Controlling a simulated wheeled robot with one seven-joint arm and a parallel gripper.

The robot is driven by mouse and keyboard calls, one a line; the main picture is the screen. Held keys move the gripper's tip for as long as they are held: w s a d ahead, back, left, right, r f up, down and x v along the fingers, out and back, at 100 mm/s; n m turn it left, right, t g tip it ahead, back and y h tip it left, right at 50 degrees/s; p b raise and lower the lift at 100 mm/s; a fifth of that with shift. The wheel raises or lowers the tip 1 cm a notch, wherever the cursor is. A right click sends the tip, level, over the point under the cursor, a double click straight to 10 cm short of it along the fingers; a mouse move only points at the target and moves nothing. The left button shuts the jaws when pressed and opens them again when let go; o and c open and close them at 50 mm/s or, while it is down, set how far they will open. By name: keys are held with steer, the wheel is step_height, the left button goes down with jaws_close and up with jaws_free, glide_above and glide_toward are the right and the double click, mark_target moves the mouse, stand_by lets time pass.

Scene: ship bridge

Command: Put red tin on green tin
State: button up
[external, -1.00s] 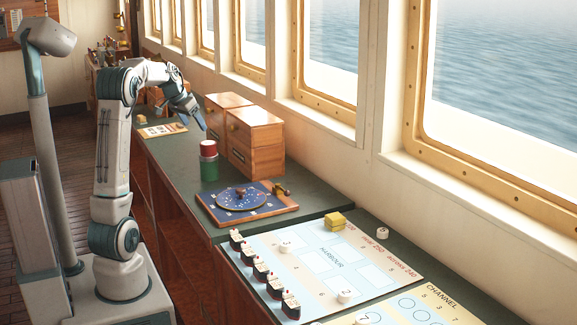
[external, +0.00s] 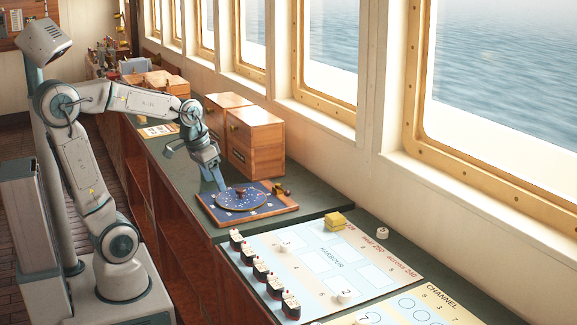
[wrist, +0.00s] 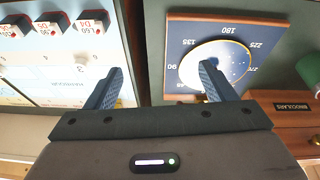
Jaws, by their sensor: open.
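The green tin (wrist: 310,70) shows in part at the right edge of the wrist view, beside the blue disc board. The red tin is not visible in either current view. In the external view my arm and gripper cover the place where the two tins stood.
The blue board with a round disc (external: 243,198) lies under my gripper. Wooden drawer boxes (external: 255,140) stand behind it by the windows. A harbour chart (external: 330,262) with several small ships (external: 262,270) along its left edge and a yellow block (external: 335,221) lie to the right.

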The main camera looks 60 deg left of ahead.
steer(key=s+d+f+m, duration=0.1)
steer(key=s+d+f, duration=0.3)
steer(key=s+d, duration=0.2)
steer(key=shift+s+f+g, duration=0.15)
steer(key=shift+s+g, duration=0.25)
steer(key=shift+s, duration=0.15)
